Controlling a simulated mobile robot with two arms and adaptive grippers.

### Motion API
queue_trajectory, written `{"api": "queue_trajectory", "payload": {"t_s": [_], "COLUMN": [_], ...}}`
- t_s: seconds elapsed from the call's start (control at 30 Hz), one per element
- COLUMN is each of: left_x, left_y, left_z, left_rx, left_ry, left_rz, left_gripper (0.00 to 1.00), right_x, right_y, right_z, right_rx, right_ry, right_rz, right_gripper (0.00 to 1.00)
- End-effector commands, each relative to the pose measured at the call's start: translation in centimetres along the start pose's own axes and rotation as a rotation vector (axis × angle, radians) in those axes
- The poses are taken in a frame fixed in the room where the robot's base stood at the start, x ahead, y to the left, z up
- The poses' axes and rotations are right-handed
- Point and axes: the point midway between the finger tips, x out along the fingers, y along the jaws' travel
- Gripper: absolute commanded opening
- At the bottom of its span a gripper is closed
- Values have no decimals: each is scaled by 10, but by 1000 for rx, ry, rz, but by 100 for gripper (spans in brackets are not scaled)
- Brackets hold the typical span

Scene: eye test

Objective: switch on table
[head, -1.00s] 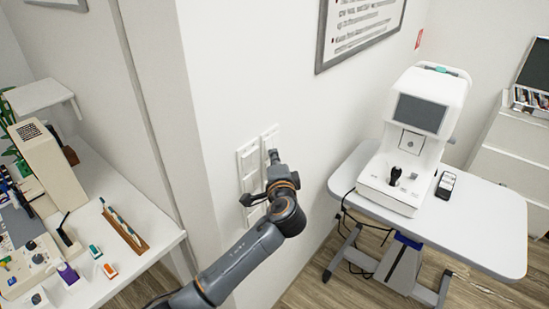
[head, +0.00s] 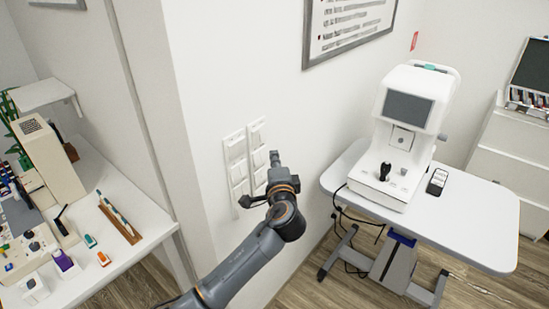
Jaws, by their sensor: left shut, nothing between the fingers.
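A white wall panel of two upright columns of switches (head: 237,160) is on the white wall, left of the middle in the head view. My left gripper (head: 275,157) is shut and empty. Its tip shows at the right edge of the right-hand column and hides part of it; I cannot tell if it touches. A white table (head: 478,215) with a grey leg frame stands to the right. A white eye-test device (head: 406,125) with a dark screen stands on it. My right gripper is out of view.
A small dark handset (head: 437,181) lies beside the device. Black cables hang under the table. A white desk (head: 150,226) with small tools is at the left. A framed chart (head: 345,30) hangs above. White drawers (head: 508,150) stand at far right.

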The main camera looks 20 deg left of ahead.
Motion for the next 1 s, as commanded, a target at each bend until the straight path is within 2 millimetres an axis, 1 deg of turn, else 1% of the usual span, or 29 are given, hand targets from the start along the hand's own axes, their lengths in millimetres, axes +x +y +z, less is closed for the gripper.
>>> {"api": "queue_trajectory", "payload": {"t_s": [0.07,0.13,0.3,0.37,0.5,0.7,1.0], "left_x": [-10,-21,-49,-59,-75,-83,-83], "left_y": [4,6,10,11,11,11,10], "left_z": [1,1,1,1,1,2,1], "left_rx": [-1,-2,-2,-3,0,0,0], "left_ry": [-1,0,0,1,-1,-3,-2], "left_rz": [1,1,1,2,1,1,0], "left_gripper": [0,0,0,0,0,0,0], "right_x": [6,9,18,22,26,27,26], "right_y": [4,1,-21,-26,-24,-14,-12], "right_z": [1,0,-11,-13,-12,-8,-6], "right_rx": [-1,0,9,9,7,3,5], "right_ry": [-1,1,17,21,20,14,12], "right_rz": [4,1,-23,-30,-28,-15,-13], "right_gripper": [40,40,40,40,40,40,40]}}
